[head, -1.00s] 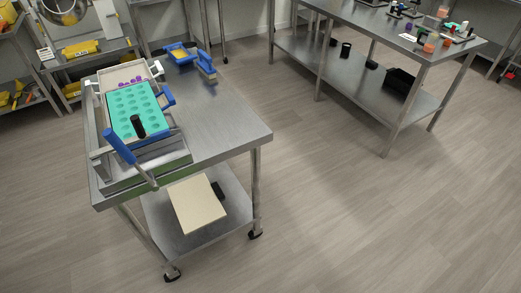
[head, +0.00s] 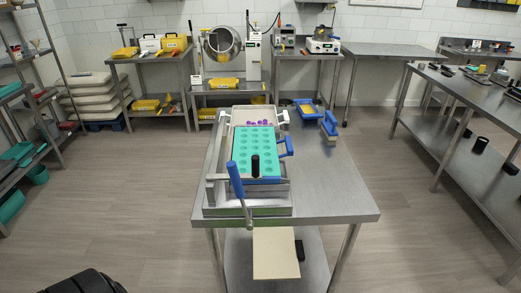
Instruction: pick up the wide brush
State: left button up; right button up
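What looks like the wide brush (head: 329,124), blue with a paler lower part, lies on the metal table (head: 335,190) right of the depositor. It is small and its bristles are hard to make out. Neither gripper is in view. Only a dark, rounded part of my own arm shows at the bottom left edge of the head view, far from the brush.
The depositor with its teal mould (head: 254,150), blue handles and an upright black cylinder (head: 255,166) stands on the table's left. A blue tray with yellow contents (head: 306,108) lies behind the brush. Open floor (head: 130,215) lies left; another metal table (head: 470,95) stands right.

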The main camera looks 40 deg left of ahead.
aim_at(328, 125)
jog(key=u, duration=1.25)
jog(key=i+l+z, duration=0.2)
jog(key=l+z, duration=0.2)
jog(key=l, duration=0.2)
jog(key=i+l+z, duration=0.2)
jog(key=l+z, duration=0.25)
jog(key=i+l+z, duration=0.3)
jog(key=z, duration=0.15)
jog(key=i+l+z, duration=0.3)
jog(key=z, duration=0.15)
jog(key=i+l+z, duration=0.1)
jog(key=i+z, duration=0.35)
jog(key=i+u, duration=0.45)
jog(key=i+l+u, duration=0.1)
jog(key=u, duration=0.35)
jog(key=i+l+u, duration=0.25)
jog(key=i+u, duration=0.35)
jog(key=u, duration=0.25)
jog(key=i+u, duration=0.15)
jog(key=u, duration=0.25)
jog(key=i+l+u, duration=0.1)
jog(key=u, duration=0.3)
jog(key=i+l+u, duration=0.1)
jog(key=u, duration=0.3)
jog(key=i+l+u, duration=0.1)
jog(key=u, duration=0.3)
jog(key=l, duration=0.1)
